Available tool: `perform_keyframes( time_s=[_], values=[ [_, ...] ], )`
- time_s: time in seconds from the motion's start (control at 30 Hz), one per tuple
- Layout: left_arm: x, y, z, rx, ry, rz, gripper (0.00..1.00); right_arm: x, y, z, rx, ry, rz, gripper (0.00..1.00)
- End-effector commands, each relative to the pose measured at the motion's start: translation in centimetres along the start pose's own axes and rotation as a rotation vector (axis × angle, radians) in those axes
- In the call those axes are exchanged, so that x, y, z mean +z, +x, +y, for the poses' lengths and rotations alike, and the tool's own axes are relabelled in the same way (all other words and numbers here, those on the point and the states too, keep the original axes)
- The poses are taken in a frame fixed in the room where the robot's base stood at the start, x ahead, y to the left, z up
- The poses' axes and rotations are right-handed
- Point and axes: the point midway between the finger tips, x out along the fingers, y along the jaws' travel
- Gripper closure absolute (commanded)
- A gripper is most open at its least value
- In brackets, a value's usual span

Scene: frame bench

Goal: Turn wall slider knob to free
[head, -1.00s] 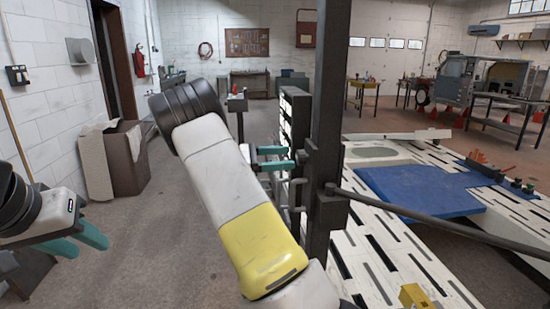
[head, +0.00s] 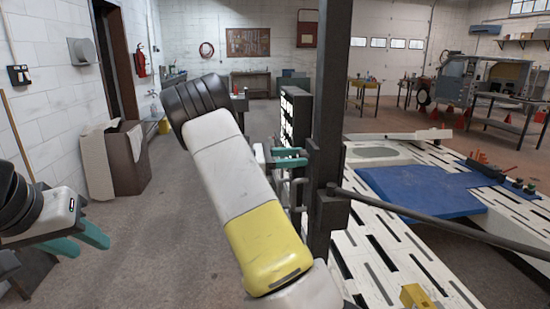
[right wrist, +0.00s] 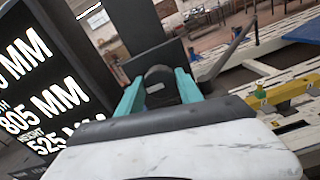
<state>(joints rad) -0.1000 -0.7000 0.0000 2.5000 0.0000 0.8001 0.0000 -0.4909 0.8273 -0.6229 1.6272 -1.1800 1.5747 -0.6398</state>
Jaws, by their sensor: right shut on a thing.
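A dark, rounded knob (right wrist: 160,76) shows in the right wrist view, between the two teal fingers of my right gripper (right wrist: 160,92), which is shut on it. A dark upright post (right wrist: 135,22) rises right behind the knob. In the head view my right gripper (head: 290,156) is at the left side of that post (head: 331,110), partly hidden by my right arm; the knob cannot be made out there. The knob's turned position is not clear. My left gripper (head: 82,236) hangs at the far left with its teal fingers apart and empty.
A black panel with white lettering (right wrist: 45,75) stands close to the left of my right gripper. A dark bar (head: 430,225) runs from the post to the right, above a slotted white bench (head: 380,260) with a blue pad (head: 415,190). The floor at left is open.

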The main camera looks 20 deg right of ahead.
Motion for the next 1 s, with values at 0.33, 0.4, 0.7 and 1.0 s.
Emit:
perform_keyframes(
  time_s=[0.33, 0.4, 0.7, 1.0],
  values=[
    [0.0, 0.0, 0.0, 0.0, 0.0, 0.0, 0.64, 0.0, -0.04, 0.05, 0.001, -0.093, 0.0, 0.98],
    [0.0, 0.0, 0.0, 0.0, 0.0, 0.0, 0.64, -0.01, -0.05, 0.07, 0.001, -0.138, 0.0, 0.98],
    [0.0, 0.0, 0.0, 0.0, 0.0, 0.0, 0.64, -0.06, -0.02, 0.17, 0.001, -0.402, 0.001, 0.98],
    [0.0, 0.0, 0.0, 0.0, 0.0, 0.0, 0.64, -0.09, -0.04, 0.25, 0.001, -0.687, 0.001, 0.98]
  ],
)
